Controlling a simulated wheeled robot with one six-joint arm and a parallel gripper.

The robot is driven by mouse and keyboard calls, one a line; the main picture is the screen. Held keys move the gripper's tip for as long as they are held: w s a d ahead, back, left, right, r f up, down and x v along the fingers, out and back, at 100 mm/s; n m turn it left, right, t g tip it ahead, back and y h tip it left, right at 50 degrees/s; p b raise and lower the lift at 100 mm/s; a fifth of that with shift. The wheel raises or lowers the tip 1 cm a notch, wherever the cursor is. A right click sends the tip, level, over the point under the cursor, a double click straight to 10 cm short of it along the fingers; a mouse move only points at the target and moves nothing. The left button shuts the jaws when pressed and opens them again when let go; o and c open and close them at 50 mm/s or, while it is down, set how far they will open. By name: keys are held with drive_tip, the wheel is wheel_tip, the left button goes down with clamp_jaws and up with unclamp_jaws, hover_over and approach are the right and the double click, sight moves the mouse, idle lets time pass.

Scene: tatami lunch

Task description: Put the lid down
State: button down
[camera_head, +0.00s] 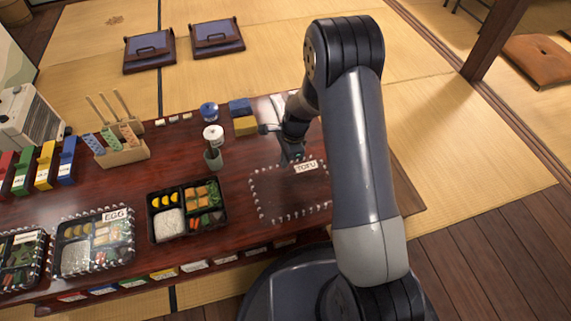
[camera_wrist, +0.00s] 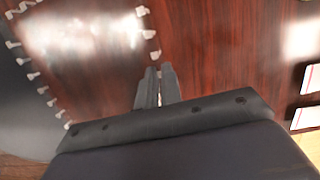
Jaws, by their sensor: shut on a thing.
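A clear lid with a pale studded rim and a TOFU label (camera_head: 306,167) is over the dark red table, right of the open lunch box (camera_head: 187,209). My gripper (camera_head: 294,157) is at the lid's far edge, pointing down, with its fingers shut on it. In the wrist view the two fingers (camera_wrist: 155,88) are close together, and the lid's rim (camera_wrist: 149,34) runs along the left. I cannot tell whether the lid touches the table. The open box holds rice, yellow slices and vegetables.
A lidded EGG box (camera_head: 95,241) and another lidded box (camera_head: 18,262) stand at left. The table between open box and lid is clear.

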drive_tip(key=shift+f, duration=0.6)
drive_tip(key=shift+f, duration=0.2)
drive_tip(key=c, duration=1.6)
unclamp_jaws()
drive_tip(key=r+p, duration=0.1)
drive_tip(key=r, duration=0.3)
drive_tip(key=d+r+p, duration=0.1)
drive_tip(key=r+p, duration=0.1)
drive_tip(key=r, duration=0.2)
drive_tip(key=d+r+p, duration=0.1)
drive_tip(key=r+p, duration=0.1)
drive_tip(key=r, duration=0.2)
drive_tip(key=shift+w+d+r, duration=0.1)
drive_tip(key=shift+w+d, duration=0.05)
drive_tip(key=shift+w, duration=0.15)
